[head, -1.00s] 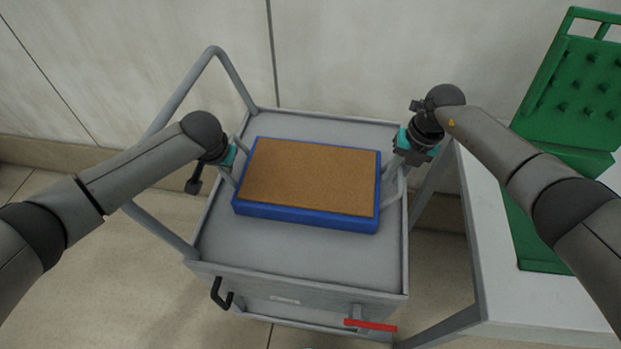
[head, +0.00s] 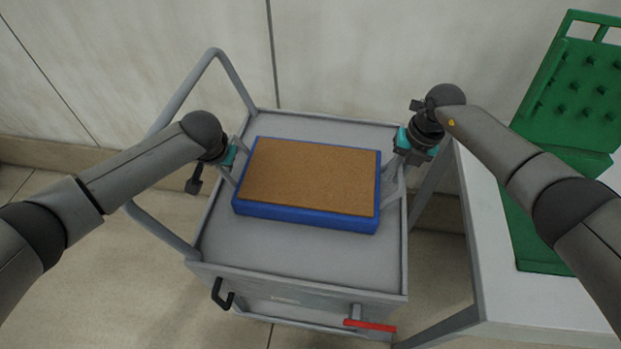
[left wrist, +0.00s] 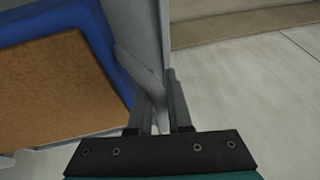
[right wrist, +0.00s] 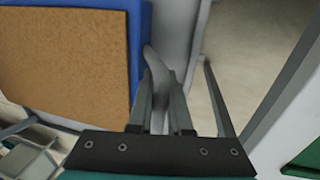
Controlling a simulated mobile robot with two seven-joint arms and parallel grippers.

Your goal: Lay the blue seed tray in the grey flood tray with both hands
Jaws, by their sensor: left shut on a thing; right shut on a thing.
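The blue seed tray (head: 305,217), filled with a flat brown layer (head: 308,176), is over the grey flood tray (head: 300,258) on top of a cart. It looks level; I cannot tell whether it touches the floor of the flood tray. My left gripper (head: 235,168) is shut at the seed tray's left end. My right gripper (head: 391,180) is shut at its right end. The blue rim shows beside the fingers in the left wrist view (left wrist: 112,55) and right wrist view (right wrist: 137,45). The exact grip points are partly hidden by the fingers.
The cart has a tall grey tube handle (head: 172,100) at left, a black pull (head: 221,294) and a red lever (head: 370,325) in front. A white table (head: 540,300) with a green rack (head: 575,100) stands at right. Bare flood tray floor shows in front of the seed tray.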

